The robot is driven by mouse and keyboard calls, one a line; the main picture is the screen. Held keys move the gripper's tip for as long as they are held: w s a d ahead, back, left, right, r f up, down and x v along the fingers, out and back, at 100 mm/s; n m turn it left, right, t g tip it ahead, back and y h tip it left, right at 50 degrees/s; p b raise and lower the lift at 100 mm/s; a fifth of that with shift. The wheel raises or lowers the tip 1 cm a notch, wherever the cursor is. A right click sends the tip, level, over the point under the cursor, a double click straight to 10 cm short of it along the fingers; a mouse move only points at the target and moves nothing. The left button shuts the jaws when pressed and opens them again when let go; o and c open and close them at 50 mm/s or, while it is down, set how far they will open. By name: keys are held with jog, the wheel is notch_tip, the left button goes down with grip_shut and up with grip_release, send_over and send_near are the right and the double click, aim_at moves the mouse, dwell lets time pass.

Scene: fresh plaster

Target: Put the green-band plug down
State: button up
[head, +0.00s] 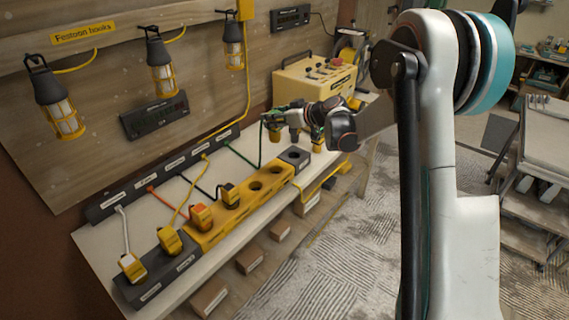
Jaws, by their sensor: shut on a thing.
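The plug appears held above the bench, apart from the sockets. The yellow socket block (215,232) has two empty round holes at its far end. A dark single-hole block (296,156) stands beyond it, below my gripper.
Plugs with white (132,267), yellow (168,241), orange (201,217) and black (230,196) cables stand in the row of blocks. The dark cable rail (165,173) runs along the wall. A yellow control box (305,85) stands behind my gripper. Lamps (55,105) hang above.

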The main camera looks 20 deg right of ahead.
notch_tip(320, 180, down, 16)
jog(key=b, duration=0.3)
jog(key=shift+f+b, duration=0.25)
jog(key=shift+b, duration=0.05)
jog(key=shift+r, duration=0.1)
jog(key=o, duration=0.7)
jog(key=shift+f, duration=0.2)
jog(key=o, duration=0.4)
jog(key=shift+r, duration=0.1)
